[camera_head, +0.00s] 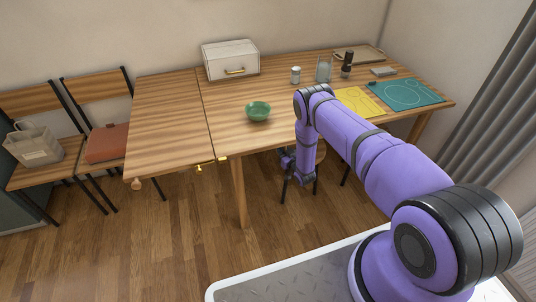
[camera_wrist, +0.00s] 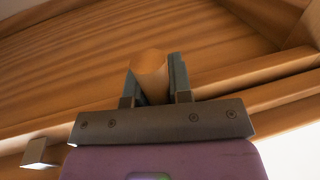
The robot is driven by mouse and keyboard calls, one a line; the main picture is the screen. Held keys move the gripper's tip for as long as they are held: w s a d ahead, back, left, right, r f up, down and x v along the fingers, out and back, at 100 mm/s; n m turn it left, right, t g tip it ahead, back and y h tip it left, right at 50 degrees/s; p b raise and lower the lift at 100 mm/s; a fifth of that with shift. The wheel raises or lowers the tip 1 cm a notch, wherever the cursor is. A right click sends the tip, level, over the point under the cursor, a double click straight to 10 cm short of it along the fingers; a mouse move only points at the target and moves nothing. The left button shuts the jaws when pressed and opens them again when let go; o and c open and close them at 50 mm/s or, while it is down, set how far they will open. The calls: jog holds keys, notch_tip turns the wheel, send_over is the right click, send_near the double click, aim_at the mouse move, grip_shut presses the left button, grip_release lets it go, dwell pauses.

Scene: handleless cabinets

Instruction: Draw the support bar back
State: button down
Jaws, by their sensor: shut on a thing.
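My gripper (camera_wrist: 154,78) is shut on a rounded wooden end piece (camera_wrist: 150,66) in the wrist view, with one grey finger on each side of it. It looks like the end of the support bar, under the wooden tabletop; the rest of the bar is hard to tell from the wood behind. In the head view my gripper (camera_head: 299,165) is low at the table's front edge, right of the near table leg (camera_head: 240,190). The held piece is hidden there. The table leaf (camera_head: 165,120) on the left lies level with the main tabletop (camera_head: 225,105).
A wooden knob (camera_head: 137,184) and a brass latch (camera_head: 205,167) show at the leaf's front edge. A green bowl (camera_head: 258,111), white box (camera_head: 231,60), yellow mat (camera_head: 358,102) and teal mat (camera_head: 406,93) are on the table. Chairs (camera_head: 92,88) stand left. Floor in front is clear.

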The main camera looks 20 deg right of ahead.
jog(key=d, duration=1.1)
jog(key=shift+d, duration=0.25)
jog(key=c, duration=1)
grip_release()
jog(key=shift+d, duration=0.15)
jog(key=shift+c, duration=0.2)
jog(key=shift+s, duration=0.1)
jog(key=s+d, duration=0.2)
jog(key=s, duration=0.8)
jog(key=shift+s, duration=0.25)
